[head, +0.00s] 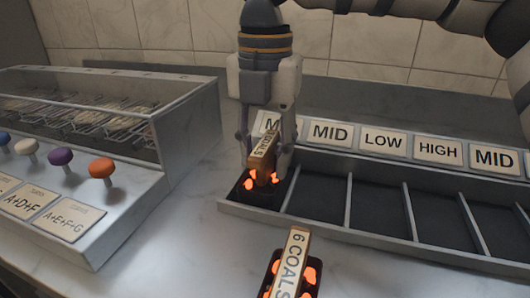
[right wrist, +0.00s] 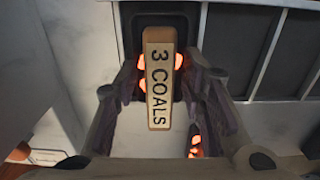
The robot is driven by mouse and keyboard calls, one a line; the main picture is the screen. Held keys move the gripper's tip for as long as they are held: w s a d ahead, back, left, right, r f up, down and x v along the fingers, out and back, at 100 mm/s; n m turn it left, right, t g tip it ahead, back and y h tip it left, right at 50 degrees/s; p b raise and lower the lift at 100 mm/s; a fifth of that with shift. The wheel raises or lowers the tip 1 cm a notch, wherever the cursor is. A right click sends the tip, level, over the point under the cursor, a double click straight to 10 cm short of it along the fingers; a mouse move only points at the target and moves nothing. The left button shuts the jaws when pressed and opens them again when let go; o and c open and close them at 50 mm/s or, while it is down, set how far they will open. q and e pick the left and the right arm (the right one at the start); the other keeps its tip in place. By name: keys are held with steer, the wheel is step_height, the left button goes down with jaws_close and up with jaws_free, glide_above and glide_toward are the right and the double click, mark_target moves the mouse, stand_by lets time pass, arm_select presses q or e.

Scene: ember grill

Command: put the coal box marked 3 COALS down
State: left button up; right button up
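The coal box marked 3 COALS (head: 262,150) is in the leftmost compartment of the grey divided tray (head: 330,226), with glowing orange coals under its wooden handle. In the right wrist view the handle (right wrist: 160,85) reads 3 COALS. My right gripper (head: 266,160) points down over the box, a finger on each side of the handle. In the right wrist view the fingers (right wrist: 160,80) stand apart, with a small gap on both sides of the handle. The box's underside is hidden. My left gripper is not in view.
A second coal box marked 6 COALS (head: 292,262) stands on the marble counter in front of the tray. The tray's other compartments are empty, behind them labels such as MID (head: 331,132). A grill unit (head: 110,125) with coloured knobs stands at the left.

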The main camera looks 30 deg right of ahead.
mark_target(265, 143)
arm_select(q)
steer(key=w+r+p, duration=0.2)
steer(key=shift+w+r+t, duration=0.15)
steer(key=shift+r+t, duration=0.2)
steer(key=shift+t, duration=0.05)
arm_select(e)
step_height(265, 143, up, 12)
steer(key=shift+f, duration=0.15)
